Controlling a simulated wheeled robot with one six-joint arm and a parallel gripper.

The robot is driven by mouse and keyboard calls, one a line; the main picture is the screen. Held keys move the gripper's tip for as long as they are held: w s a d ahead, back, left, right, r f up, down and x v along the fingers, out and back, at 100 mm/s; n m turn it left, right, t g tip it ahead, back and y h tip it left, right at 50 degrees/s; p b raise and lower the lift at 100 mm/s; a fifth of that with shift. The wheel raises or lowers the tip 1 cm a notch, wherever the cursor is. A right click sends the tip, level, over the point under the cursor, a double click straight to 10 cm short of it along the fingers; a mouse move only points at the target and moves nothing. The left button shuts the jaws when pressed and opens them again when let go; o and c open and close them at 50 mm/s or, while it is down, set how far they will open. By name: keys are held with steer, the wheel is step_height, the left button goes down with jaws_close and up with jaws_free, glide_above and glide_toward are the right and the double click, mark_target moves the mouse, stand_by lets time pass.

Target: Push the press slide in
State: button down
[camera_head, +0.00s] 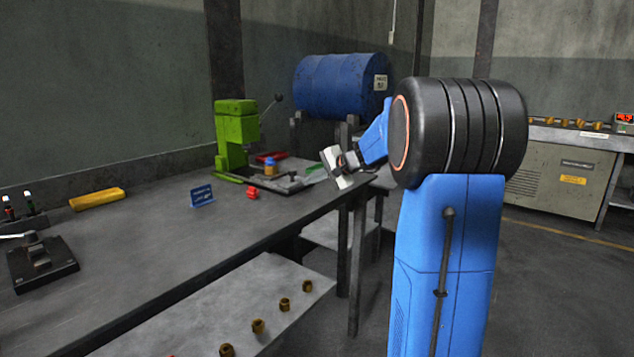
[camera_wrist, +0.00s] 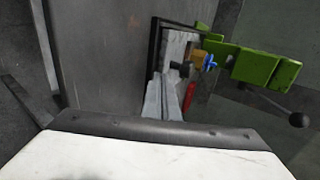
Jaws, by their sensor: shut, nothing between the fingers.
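The green press (camera_head: 237,135) stands at the far end of the workbench, with a lever and ball knob on its right. Its grey slide (camera_head: 282,182) lies at the base, carrying a small dark handle (camera_head: 292,176) and a brass piece with a blue top (camera_head: 270,168). The wrist view shows the press (camera_wrist: 255,65) tilted, with the dark handle (camera_wrist: 180,68) and brass piece (camera_wrist: 198,60) near the middle. My gripper (camera_head: 337,168) is shut and empty, right of the slide beyond the bench edge, apart from it. Its fingertips are hard to make out. I cannot tell how far out the slide is.
A red valve-like piece (camera_head: 252,192) and a blue sign (camera_head: 202,196) stand on the bench left of the slide. A blue drum (camera_head: 342,84) lies on a stand behind. A lower shelf (camera_head: 200,325) holds several brass pieces. The bench's front middle is clear.

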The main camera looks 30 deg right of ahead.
mark_target(277, 173)
steer(key=shift+w+a, duration=0.1)
steer(key=shift+w, duration=0.1)
steer(key=w+a, duration=0.1)
steer(key=w, duration=0.3)
steer(key=w+a, duration=0.2)
steer(key=w, duration=0.2)
steer(key=w+a, duration=0.1)
steer(key=w, duration=0.3)
steer(key=shift+w+a, duration=0.3)
steer(key=shift+w, duration=0.05)
